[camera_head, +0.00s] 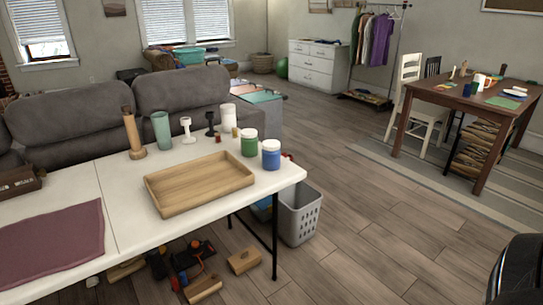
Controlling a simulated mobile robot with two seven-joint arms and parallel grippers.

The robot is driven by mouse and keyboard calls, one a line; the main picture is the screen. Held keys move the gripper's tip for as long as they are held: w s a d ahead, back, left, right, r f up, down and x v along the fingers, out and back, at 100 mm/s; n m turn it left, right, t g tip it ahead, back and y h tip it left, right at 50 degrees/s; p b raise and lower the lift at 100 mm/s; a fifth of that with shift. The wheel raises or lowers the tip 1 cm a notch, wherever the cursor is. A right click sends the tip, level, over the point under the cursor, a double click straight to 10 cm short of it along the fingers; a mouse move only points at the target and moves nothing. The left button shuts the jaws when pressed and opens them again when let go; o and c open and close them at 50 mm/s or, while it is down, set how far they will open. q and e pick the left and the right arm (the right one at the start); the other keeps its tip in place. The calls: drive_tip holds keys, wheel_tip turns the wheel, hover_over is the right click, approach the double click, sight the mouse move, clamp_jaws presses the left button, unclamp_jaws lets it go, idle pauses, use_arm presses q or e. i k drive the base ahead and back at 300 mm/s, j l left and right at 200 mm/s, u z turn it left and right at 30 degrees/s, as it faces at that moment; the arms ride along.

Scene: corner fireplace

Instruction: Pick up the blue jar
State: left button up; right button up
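The blue jar (271,158) has a white lid and stands upright near the right end of the white folding table (122,179). A similar green jar (249,146) with a white lid stands just to its left and slightly behind. The wooden tray (200,183) lies to the left of the blue jar and looks empty. Neither of my grippers shows in the head view. A dark rounded shape at the lower right edge is cut off, and I cannot tell what part it is.
Behind the tray stand a wooden grinder (133,137), a green tumbler (161,131), two small goblet-like pieces and a white cylinder (228,117). A grey basket (299,217) is on the floor by the table's right end. Wooden floor (400,240) is open to the right.

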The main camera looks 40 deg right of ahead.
sight(270, 161)
drive_tip(key=i+l+u, duration=0.15)
drive_tip(key=l+u, duration=0.25)
drive_tip(key=l, duration=1.05)
drive_tip(key=l+u, duration=0.45)
drive_tip(key=l, duration=1)
drive_tip(key=k, duration=0.05)
